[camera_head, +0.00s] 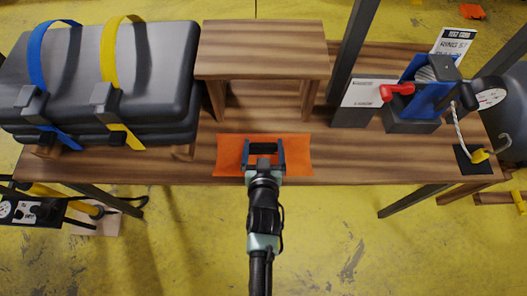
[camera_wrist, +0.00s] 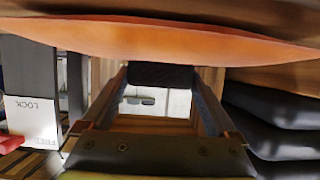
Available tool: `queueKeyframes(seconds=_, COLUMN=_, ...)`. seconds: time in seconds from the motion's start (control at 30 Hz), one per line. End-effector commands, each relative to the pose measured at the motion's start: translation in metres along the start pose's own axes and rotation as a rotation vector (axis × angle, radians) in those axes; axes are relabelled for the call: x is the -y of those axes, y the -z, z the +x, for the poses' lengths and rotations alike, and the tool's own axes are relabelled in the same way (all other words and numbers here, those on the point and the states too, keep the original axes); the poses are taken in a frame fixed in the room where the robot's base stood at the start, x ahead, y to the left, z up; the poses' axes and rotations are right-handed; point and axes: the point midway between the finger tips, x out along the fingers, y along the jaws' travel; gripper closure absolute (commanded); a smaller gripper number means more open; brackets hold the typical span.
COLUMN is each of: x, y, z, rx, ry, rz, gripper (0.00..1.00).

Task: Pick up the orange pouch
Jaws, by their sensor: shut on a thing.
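The orange pouch (camera_head: 229,157) shows in the head view at the front middle of the wooden bench. It looks like a flat orange sheet with a dark bar, seemingly its grip, at its middle. My gripper (camera_head: 264,152) reaches in from the front, with one finger on each side of this bar, and is shut on it. In the wrist view the orange pouch (camera_wrist: 180,42) spans the top of the picture, and the dark bar sits between my fingertips (camera_wrist: 160,75). I cannot tell whether the pouch touches the bench.
A wooden riser (camera_head: 262,50) stands behind the pouch on the bench (camera_head: 350,165). Dark stacked cases (camera_head: 150,75) with blue and yellow straps lie at left.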

Motion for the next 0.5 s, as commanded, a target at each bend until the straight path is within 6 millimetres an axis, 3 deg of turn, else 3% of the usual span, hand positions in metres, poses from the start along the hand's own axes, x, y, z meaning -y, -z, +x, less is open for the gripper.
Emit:
queueKeyframes(seconds=0.1, x=0.000, y=0.002, z=0.000, rx=-0.003, ry=-0.001, rz=0.000, gripper=0.84)
queueKeyframes(seconds=0.5, x=0.000, y=0.013, z=-0.005, rx=-0.005, ry=0.000, rz=0.001, gripper=0.84)
